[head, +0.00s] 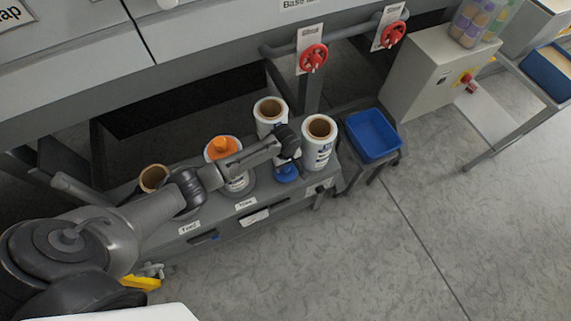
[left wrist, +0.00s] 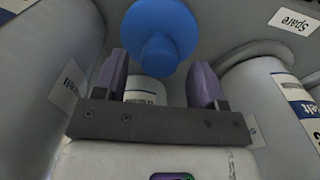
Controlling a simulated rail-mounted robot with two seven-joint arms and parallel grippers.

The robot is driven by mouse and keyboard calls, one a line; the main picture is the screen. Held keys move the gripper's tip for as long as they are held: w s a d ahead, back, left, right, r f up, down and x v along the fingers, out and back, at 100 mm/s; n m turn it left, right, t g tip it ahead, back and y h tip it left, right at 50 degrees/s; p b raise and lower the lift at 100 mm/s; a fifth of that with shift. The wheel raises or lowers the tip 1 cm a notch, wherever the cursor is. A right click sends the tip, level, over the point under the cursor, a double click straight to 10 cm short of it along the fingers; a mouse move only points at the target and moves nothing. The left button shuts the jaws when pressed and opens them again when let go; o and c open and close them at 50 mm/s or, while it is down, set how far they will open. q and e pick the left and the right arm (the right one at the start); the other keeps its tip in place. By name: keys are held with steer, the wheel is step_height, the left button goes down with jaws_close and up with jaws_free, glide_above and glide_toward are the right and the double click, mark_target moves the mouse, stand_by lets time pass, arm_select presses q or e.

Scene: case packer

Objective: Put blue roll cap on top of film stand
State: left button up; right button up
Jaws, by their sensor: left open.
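The blue roll cap (head: 286,173) sits on the front part of the grey bench, between white film rolls. In the left wrist view the blue cap (left wrist: 158,30) shows as a round disc with a knob, just beyond and between the fingertips. My left gripper (head: 288,152) is over the cap, pointing down; its purple fingers (left wrist: 158,68) are open, with nothing visibly held. A white roll (head: 319,145) with a bare brown core stands right of the gripper, and another (head: 270,115) behind it. I cannot tell which part is the film stand. My right gripper is not in view.
A roll with an orange cap (head: 222,148) stands left of the gripper, under my forearm. A brown core (head: 153,177) stands farther left. A blue bin (head: 373,135) is at the bench's right end. Red valve wheels (head: 313,57) hang behind. Floor at right is clear.

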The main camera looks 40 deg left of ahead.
arm_select(q)
step_height(320, 180, up, 9)
steer(key=p, duration=0.2)
steer(key=s+d+m+t+h, duration=0.1)
steer(key=s+d+m, duration=0.35)
steer(key=s, duration=0.35)
steer(key=s+d+m+t, duration=0.1)
steer(key=s+d+m, duration=0.35)
steer(key=s, duration=0.35)
steer(key=s+a+r+m+t, duration=0.1)
steer(key=s+r+m, duration=0.5)
steer(key=s, duration=0.7)
steer(key=shift+r+t+y, duration=0.3)
steer(key=shift+r+y, duration=0.1)
steer(key=shift+r, duration=0.1)
